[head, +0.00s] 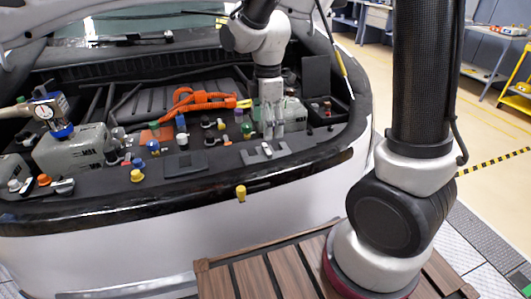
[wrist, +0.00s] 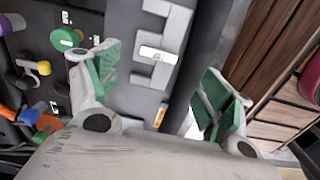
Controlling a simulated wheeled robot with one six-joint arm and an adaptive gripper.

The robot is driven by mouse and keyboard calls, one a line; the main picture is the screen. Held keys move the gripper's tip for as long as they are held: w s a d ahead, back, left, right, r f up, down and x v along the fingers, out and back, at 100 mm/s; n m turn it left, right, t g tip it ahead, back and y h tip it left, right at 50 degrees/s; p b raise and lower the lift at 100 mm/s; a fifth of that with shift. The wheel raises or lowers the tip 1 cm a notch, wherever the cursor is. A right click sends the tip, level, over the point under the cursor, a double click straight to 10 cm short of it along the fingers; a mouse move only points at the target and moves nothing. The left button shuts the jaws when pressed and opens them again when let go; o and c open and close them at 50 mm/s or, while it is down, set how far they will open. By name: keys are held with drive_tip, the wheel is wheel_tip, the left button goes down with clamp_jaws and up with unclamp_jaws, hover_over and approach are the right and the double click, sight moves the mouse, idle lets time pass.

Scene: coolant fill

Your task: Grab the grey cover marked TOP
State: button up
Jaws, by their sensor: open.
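A light grey, comb-shaped piece with a small white label (head: 251,157) lies flat on the dark deck near the front edge of the engine bay; the label is too small to read. It is also in the wrist view (wrist: 178,30), between and a little beyond my fingers. My gripper (head: 272,133) points down just above and behind it in the head view. In the wrist view my gripper (wrist: 160,75) is open, its green-padded fingers wide apart with nothing between them touching. I cannot tell the exact height of the fingertips above the piece.
Several coloured caps stand around, including a green cap (wrist: 65,39) by my left finger and a yellow cap (head: 241,193) on the front bumper. Orange cables (head: 200,100) run behind. A dark open tray (head: 327,112) is at the right. A slatted wooden surface (head: 270,275) is in front.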

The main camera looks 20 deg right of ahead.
sight(267, 148)
wheel_tip(267, 148, down, 8)
drive_tip(key=shift+w+r, duration=0.1)
drive_tip(key=c, duration=1.1)
